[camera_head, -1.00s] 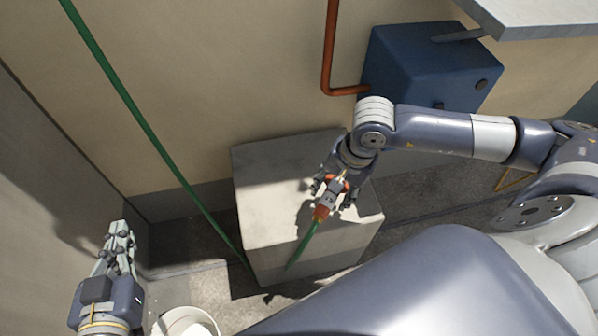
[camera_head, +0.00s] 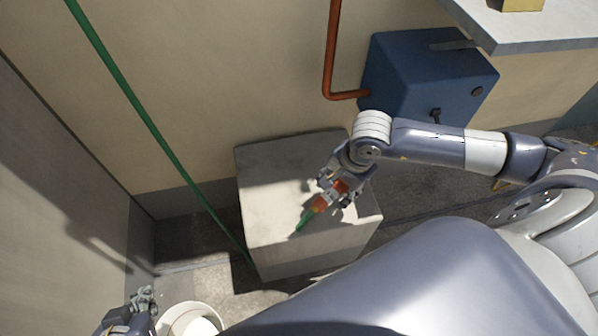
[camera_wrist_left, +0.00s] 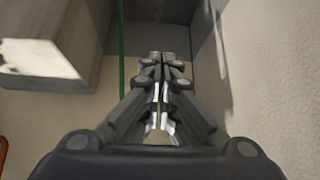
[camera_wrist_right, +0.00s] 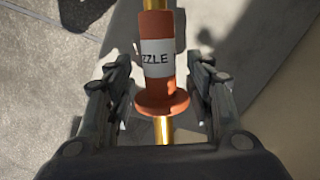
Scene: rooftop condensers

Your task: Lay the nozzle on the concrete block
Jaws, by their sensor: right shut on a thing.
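The nozzle (camera_head: 324,201), orange with a white label and brass ends, is over the top of the concrete block (camera_head: 268,185). It also shows in the right wrist view (camera_wrist_right: 155,92). My right gripper (camera_head: 335,192) is shut on it, fingers on both sides. A short green hose end (camera_head: 303,222) leads from the nozzle toward the front. I cannot tell whether the nozzle touches the block. My left gripper (camera_head: 144,294) is empty and its fingers are together in the left wrist view (camera_wrist_left: 160,60), low at the left, away from the block.
A white bucket (camera_head: 163,327) stands at the bottom left. A long green hose (camera_head: 140,110) runs down the wall to behind the block's left side. A blue box (camera_head: 420,75) with a red-brown pipe (camera_head: 331,50) is behind my right arm. A grey ledge (camera_head: 535,35) juts in at top right.

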